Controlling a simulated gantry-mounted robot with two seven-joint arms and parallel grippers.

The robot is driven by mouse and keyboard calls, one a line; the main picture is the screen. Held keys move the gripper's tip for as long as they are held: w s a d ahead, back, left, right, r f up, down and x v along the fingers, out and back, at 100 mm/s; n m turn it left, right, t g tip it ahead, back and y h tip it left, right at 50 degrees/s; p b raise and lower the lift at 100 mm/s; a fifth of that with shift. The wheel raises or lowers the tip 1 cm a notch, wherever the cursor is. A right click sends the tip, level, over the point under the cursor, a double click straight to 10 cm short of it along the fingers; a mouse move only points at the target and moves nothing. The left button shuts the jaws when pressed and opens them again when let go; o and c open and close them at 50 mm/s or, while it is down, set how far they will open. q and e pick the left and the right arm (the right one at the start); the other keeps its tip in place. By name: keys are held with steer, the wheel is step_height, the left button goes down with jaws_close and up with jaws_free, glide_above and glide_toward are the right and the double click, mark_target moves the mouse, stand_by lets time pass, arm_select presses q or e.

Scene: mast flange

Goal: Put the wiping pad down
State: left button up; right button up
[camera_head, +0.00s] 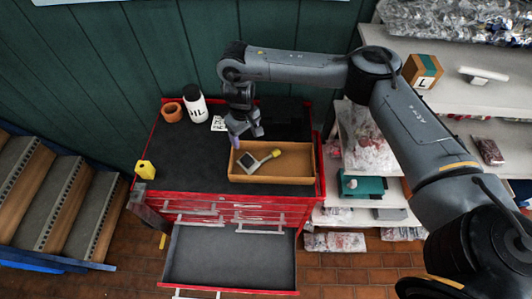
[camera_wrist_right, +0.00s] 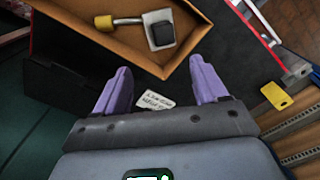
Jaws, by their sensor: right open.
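The wiping pad (camera_head: 247,163) has a dark and pale square head with a handle ending in a yellow knob. It lies in the tan wooden tray (camera_head: 300,180) on top of the red tool cabinet. In the right wrist view the pad (camera_wrist_right: 161,32) lies in the tray (camera_wrist_right: 85,35), beyond my fingertips. My right gripper (camera_head: 236,142) is open, with nothing between its purple fingers, at the tray's left back edge. The open fingers (camera_wrist_right: 159,75) also show in the right wrist view, apart from the pad. My left gripper is not in view.
A white bottle (camera_head: 195,105), a brown pot (camera_head: 172,113) and a label card (camera_head: 218,124) stand or lie behind the tray. A yellow block (camera_head: 145,169) sits at the left edge. A drawer (camera_head: 232,256) is pulled out in front. The dark cabinet top (camera_head: 185,160) left of the tray is clear.

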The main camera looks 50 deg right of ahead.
steer(key=s+a+f+n+t+y, duration=0.1)
steer(key=s+a+f+n, duration=0.15)
steer(key=a, duration=0.55)
steer(key=s+a+f+n+t+y, duration=0.1)
steer(key=a+f+n+y, duration=0.2)
steer(key=a, duration=0.5)
steer(key=s+a+f+n, duration=0.1)
steer(key=a+f+n, duration=0.25)
steer(key=a, duration=0.45)
steer(key=s+a+r+t+y, duration=0.2)
steer(key=s+a, duration=0.1)
steer(key=a, duration=0.3)
steer(key=s+a+r+t+y, duration=0.1)
steer(key=s+a+r+t, duration=0.15)
steer(key=a, duration=0.45)
steer(key=s+d+f+m+g+h, duration=0.1)
steer(key=s+d+m+h, duration=0.1)
steer(key=s+d, duration=0.3)
steer(key=s+d+f+m+g+h, duration=0.1)
steer(key=s+d, duration=0.5)
steer(key=d, duration=0.6)
steer(key=s+d+f+m+g+h, duration=0.1)
steer(key=s+d+m+h, duration=0.2)
steer(key=s+d, duration=0.3)
steer(key=d, duration=0.3)
steer(key=shift+h, duration=0.4)
steer(key=shift+d, duration=0.1)
